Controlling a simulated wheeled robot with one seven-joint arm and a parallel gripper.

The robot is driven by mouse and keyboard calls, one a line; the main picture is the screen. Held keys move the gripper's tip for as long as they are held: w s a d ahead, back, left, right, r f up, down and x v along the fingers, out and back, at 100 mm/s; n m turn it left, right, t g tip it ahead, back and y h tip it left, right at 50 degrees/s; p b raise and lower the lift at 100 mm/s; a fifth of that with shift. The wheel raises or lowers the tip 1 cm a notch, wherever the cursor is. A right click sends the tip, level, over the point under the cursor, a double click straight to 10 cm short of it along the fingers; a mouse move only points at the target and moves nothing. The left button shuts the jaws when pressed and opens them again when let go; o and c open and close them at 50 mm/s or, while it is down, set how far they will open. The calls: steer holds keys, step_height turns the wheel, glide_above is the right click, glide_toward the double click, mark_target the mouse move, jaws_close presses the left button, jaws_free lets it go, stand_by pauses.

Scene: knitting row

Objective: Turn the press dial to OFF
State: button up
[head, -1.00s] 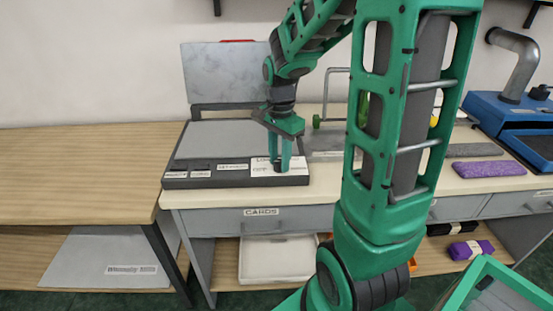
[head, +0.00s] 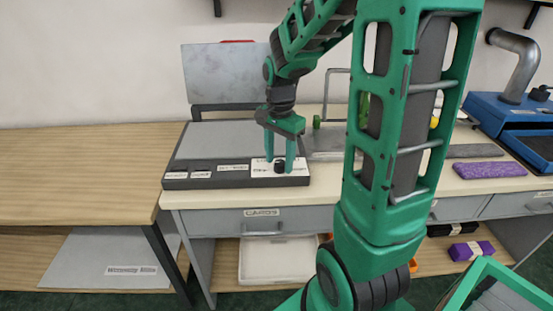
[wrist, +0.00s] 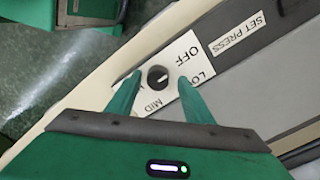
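The press dial (head: 280,168) is a small black knob on a white label plate at the front right of the press. In the wrist view the dial (wrist: 158,75) has a short white mark that points right, roughly toward the OFF (wrist: 188,57) and LOW labels; which one exactly is hard to tell. The MID label shows below it; LOW and a label at left are partly hidden by the fingers. My gripper (wrist: 158,79) is open, its two green fingers on either side of the dial, with gaps. In the head view my gripper (head: 280,163) points down at the dial.
The press (head: 220,145) has a grey bed and a raised lid (head: 225,75) at the back. More labels, including SET PRESS (wrist: 240,33), line its front edge. A wooden table (head: 75,175) stands left. A purple knitted piece (head: 490,169) and a blue machine (head: 505,110) are at right.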

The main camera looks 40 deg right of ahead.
mark_target(279, 161)
step_height(279, 161, up, 11)
steer(key=shift+f, duration=0.15)
stand_by(0.5)
stand_by(0.4)
steer(key=s+f+n, duration=0.3)
steer(key=s+n, duration=0.1)
steer(key=s, duration=0.6)
steer(key=s+f+n, duration=0.2)
steer(key=s+n, duration=0.3)
steer(key=s, duration=0.5)
steer(key=shift+s+a+f, duration=0.15)
steer(key=shift+s+f, duration=0.15)
steer(key=shift+f, duration=0.1)
